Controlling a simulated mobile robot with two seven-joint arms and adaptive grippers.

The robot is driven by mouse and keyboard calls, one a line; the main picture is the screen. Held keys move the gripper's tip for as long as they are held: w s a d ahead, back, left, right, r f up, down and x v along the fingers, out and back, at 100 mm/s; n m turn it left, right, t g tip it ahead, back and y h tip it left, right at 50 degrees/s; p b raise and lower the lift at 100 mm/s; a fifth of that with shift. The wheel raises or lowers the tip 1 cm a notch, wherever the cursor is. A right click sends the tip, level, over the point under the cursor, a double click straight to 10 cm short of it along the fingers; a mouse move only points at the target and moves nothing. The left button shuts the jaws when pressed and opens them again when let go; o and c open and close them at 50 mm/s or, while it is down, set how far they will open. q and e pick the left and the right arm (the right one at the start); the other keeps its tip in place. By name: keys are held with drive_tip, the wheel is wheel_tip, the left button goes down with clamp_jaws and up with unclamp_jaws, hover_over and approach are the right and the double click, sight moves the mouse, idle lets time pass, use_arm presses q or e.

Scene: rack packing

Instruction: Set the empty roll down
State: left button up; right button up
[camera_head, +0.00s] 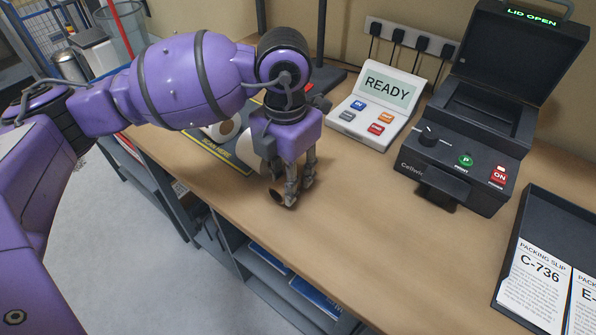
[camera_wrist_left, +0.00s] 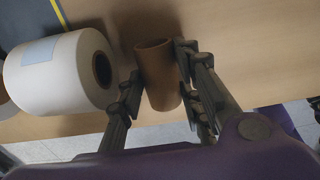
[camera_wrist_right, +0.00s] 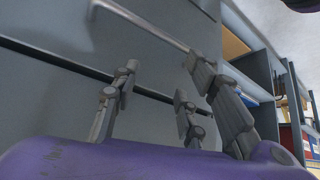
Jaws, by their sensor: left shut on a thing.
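The empty roll is a bare brown cardboard tube (camera_wrist_left: 158,75). In the left wrist view it sits between the fingers of my left gripper (camera_wrist_left: 157,88), which is shut on it. In the head view my left gripper (camera_head: 294,195) is low over the wooden table (camera_head: 330,230) near its front edge, and the tube's end (camera_head: 276,197) shows beside the fingertips. I cannot tell whether the tube touches the table. My right gripper (camera_wrist_right: 155,100) shows only in its own wrist view, fingers apart with nothing between them, in front of a grey panel (camera_wrist_right: 60,90).
A READY console (camera_head: 377,107), a black printer with open lid (camera_head: 465,150) and a dark tray with packing slips (camera_head: 505,290) stand to the right. The table's middle front is clear.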

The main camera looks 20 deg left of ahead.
use_arm(q)
drive_tip(key=shift+f, duration=0.65)
drive_tip(key=o, duration=0.8)
wheel_tip(320, 180, up, 12)
drive_tip(key=shift+r, duration=0.25)
